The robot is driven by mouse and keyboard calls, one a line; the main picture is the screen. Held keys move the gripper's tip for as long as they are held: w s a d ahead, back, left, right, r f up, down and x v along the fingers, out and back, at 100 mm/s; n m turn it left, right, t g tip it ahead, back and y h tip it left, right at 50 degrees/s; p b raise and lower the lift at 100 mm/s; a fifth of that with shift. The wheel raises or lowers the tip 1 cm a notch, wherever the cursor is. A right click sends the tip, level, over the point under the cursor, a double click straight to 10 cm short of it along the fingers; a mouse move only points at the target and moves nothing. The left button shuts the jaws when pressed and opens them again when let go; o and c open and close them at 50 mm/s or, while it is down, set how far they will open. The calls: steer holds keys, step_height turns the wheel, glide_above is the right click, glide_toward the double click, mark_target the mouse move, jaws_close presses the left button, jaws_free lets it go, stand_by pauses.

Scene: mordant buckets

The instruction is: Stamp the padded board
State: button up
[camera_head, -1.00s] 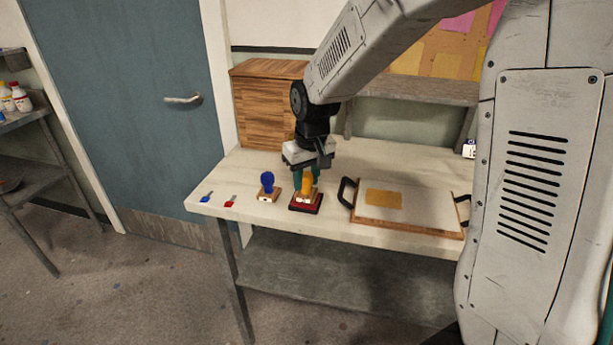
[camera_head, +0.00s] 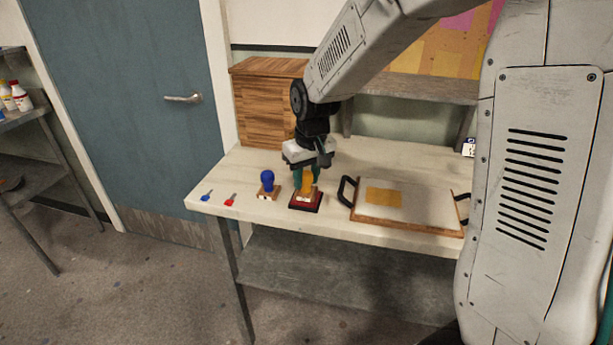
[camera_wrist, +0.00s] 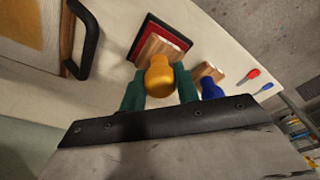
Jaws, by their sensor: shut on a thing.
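A stamp with a yellow knob (camera_head: 307,180) and a wooden base stands on a red pad (camera_head: 306,204) on the table. It also shows in the wrist view (camera_wrist: 159,77). My gripper (camera_head: 306,178) is shut on the yellow stamp's knob, its green fingers on either side. A second stamp with a blue knob (camera_head: 268,179) stands just to the left on a wooden base. The padded board (camera_head: 420,214) lies to the right, pale on top with a wooden edge, black handles and a yellow-orange patch (camera_head: 384,197).
A red piece (camera_head: 230,200) and a blue piece (camera_head: 207,196) lie at the table's left end. A wooden drawer box (camera_head: 265,105) stands at the back left. Bare tabletop (camera_head: 245,160) shows behind the stamps.

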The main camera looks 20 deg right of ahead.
steer(key=shift+r, duration=3.45)
steer(key=shift+a, duration=0.1)
